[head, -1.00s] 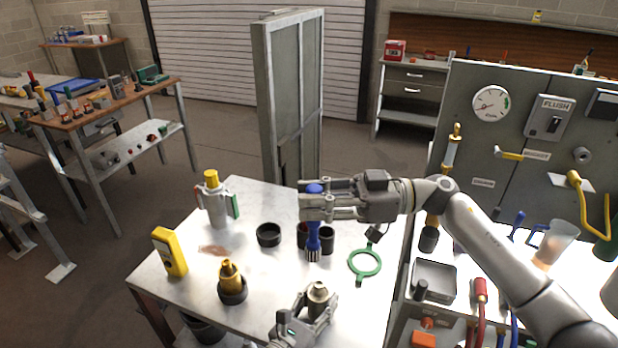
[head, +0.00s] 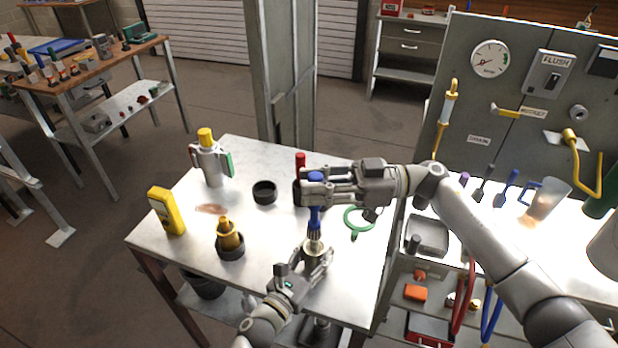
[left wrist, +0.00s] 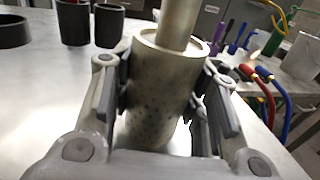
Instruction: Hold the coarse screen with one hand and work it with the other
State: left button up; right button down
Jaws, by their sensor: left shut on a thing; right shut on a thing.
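The coarse screen (head: 313,251) is a short metal cylinder with small holes. It stands upright between the fingers of my left gripper (head: 315,262), which is shut on it near the table's front. The left wrist view shows the screen (left wrist: 158,95) close up, with a grey shaft (left wrist: 178,22) in its open top. My right gripper (head: 312,189) is shut on a blue-handled brush (head: 315,215), held upright directly above the screen. The brush's lower end is at the screen's mouth; how deep it sits is hidden.
On the metal table are a green ring (head: 358,222), a black cup (head: 264,192), a brass-coloured part in a black cup (head: 229,238), a yellow meter (head: 166,211) and a yellow-topped canister (head: 210,165). A panel bench (head: 505,125) stands at the right.

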jog(key=shift+s+d+r, duration=0.3)
jog(key=shift+d+r, duration=0.15)
jog(key=shift+d, duration=0.15)
jog(key=shift+w+a, duration=0.2)
jog(key=shift+a, duration=0.4)
jog(key=shift+w+a, duration=0.2)
jog(key=shift+a, duration=0.4)
jog(key=shift+r, duration=3.25)
jog(key=shift+f, duration=0.1)
